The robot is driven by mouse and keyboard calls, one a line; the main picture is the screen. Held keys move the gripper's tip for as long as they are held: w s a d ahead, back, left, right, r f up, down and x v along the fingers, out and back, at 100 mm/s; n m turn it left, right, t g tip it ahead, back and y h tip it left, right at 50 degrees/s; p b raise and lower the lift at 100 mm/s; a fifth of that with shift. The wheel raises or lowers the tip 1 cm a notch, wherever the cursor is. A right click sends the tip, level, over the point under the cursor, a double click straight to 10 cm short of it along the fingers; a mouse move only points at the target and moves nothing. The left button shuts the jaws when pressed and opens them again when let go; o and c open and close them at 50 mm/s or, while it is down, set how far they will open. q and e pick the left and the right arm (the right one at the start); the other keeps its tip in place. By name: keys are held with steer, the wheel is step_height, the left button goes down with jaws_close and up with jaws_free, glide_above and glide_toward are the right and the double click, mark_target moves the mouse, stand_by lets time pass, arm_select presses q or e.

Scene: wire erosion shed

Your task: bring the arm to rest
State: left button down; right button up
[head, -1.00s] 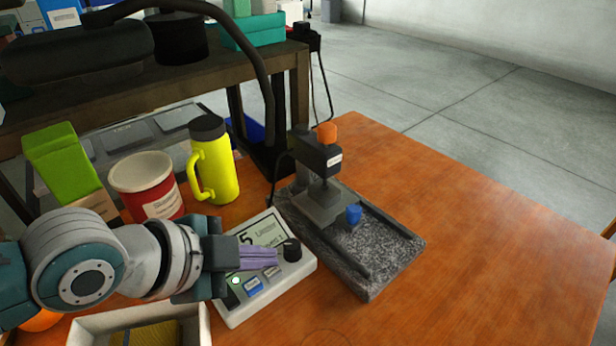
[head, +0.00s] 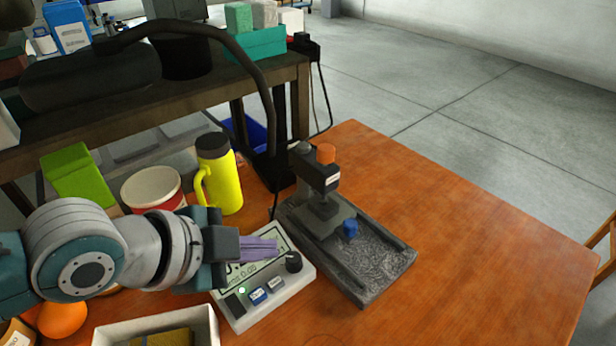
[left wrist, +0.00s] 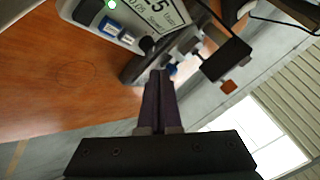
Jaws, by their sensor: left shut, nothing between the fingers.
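My left gripper (head: 262,248) comes in from the left in the head view, with its purple fingers together and nothing between them. It hovers over the control box (head: 268,306), hiding part of its display. In the left wrist view the shut fingers (left wrist: 158,95) point toward the scene, with the control box (left wrist: 113,22) at the upper left. My right gripper does not show in either view.
A measuring stand (head: 352,262) with a blue knob stands right of the control box. The table's right side (head: 470,240) is clear.

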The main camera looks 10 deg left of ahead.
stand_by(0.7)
arm_select(q)
steer(key=s+d+r+n+g+p, duration=0.2)
steer(key=s+d+r+n+p, duration=0.15)
steer(key=s+r, duration=0.35)
steer(key=s+a+r+n+g+y+p, duration=0.1)
steer(key=s+a+r+n+y+p, duration=0.15)
steer(key=s+a+r+n, duration=0.35)
steer(key=s+a+r+n+g+y+p, duration=0.1)
steer(key=s+a+r+n+y+p, duration=0.2)
steer(key=s, duration=0.4)
step_height(320, 180, up, 37)
steer(key=p, duration=3.7)
steer(key=shift+w+a+n+h, duration=0.2)
steer(key=shift+a+n+h, duration=0.1)
steer(key=shift+n+h, duration=0.15)
